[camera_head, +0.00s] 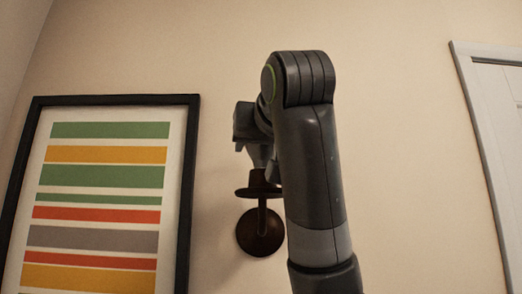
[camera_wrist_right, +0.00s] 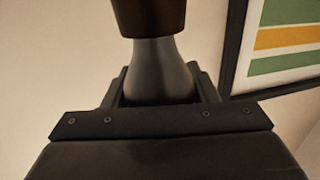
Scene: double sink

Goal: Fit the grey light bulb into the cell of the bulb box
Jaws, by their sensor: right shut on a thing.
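The grey light bulb (camera_wrist_right: 160,70) is narrow at the top and widens downward in the right wrist view. My right gripper (camera_head: 264,160) is shut on its wide part, with a finger on either side (camera_wrist_right: 160,88). The narrow end of the bulb meets a dark brown socket (camera_wrist_right: 149,16); I cannot tell how deep it sits. In the head view the gripper points down at the brown wall lamp (camera_head: 260,234), and the bulb is mostly hidden by gripper and arm. The bulb box and my left gripper are not in view.
The lamp has a round plate on the beige wall, a short stem and a wide collar. A black-framed striped picture (camera_head: 105,158) hangs left of it. A white door frame (camera_head: 488,135) stands at the right. The wall above the arm is clear.

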